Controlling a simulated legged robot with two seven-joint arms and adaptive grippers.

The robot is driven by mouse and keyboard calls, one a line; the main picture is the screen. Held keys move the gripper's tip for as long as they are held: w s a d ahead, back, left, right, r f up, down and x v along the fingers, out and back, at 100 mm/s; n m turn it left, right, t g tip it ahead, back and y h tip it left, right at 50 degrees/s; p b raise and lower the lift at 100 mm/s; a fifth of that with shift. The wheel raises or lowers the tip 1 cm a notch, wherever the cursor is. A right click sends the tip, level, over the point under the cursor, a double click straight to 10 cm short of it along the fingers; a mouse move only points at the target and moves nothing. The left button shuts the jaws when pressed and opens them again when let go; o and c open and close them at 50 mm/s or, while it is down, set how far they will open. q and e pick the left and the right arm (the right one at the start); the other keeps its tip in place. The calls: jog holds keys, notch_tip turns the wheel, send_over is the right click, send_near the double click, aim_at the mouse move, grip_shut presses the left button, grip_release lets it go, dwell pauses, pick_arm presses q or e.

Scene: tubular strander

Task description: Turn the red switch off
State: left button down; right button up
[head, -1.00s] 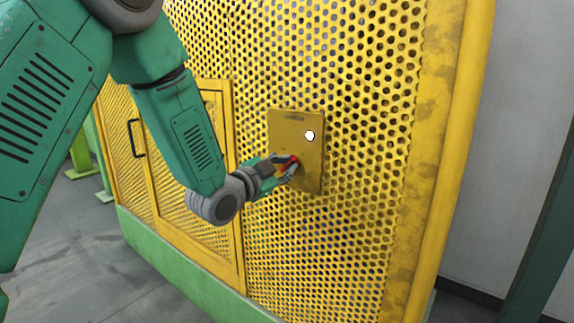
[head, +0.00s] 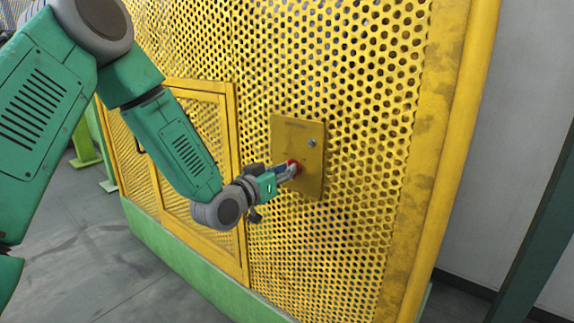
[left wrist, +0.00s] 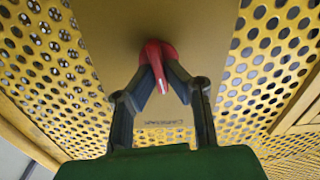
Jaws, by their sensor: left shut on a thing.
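The red switch (left wrist: 155,55) is on a yellow plate (head: 312,160) fixed to the perforated yellow guard. In the head view only a little of the red switch (head: 295,164) shows beside the fingers. My left gripper (head: 287,172) reaches the plate from the left and is shut on the red switch. In the left wrist view the two dark fingertips (left wrist: 158,80) close on both sides of the switch's handle, with a white mark between them. My right gripper is not in view.
A framed yellow door (head: 205,215) is left of the plate. A green base rail (head: 190,265) runs along the guard's foot. Grey floor is clear at the left.

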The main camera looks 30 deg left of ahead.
pick_arm(q)
jog(key=shift+s+a+f+n+p, duration=0.15)
jog(key=shift+n+p, duration=0.15)
jog(key=shift+n, duration=0.9)
jog(key=shift+w+d+f+n+p, duration=0.1)
jog(key=shift+f+n+p, duration=0.15)
jog(key=shift+n, duration=0.95)
jog(key=shift+s+a+f+n+p, duration=0.1)
jog(key=shift+n+p, duration=0.2)
jog(key=shift+n, duration=0.9)
jog(key=c, duration=1.8)
grip_release()
jog(key=shift+o, duration=0.9)
jog(key=shift+a+r, duration=0.1)
jog(key=s+a, duration=0.1)
jog(key=s, duration=1)
jog(key=shift+s, duration=0.3)
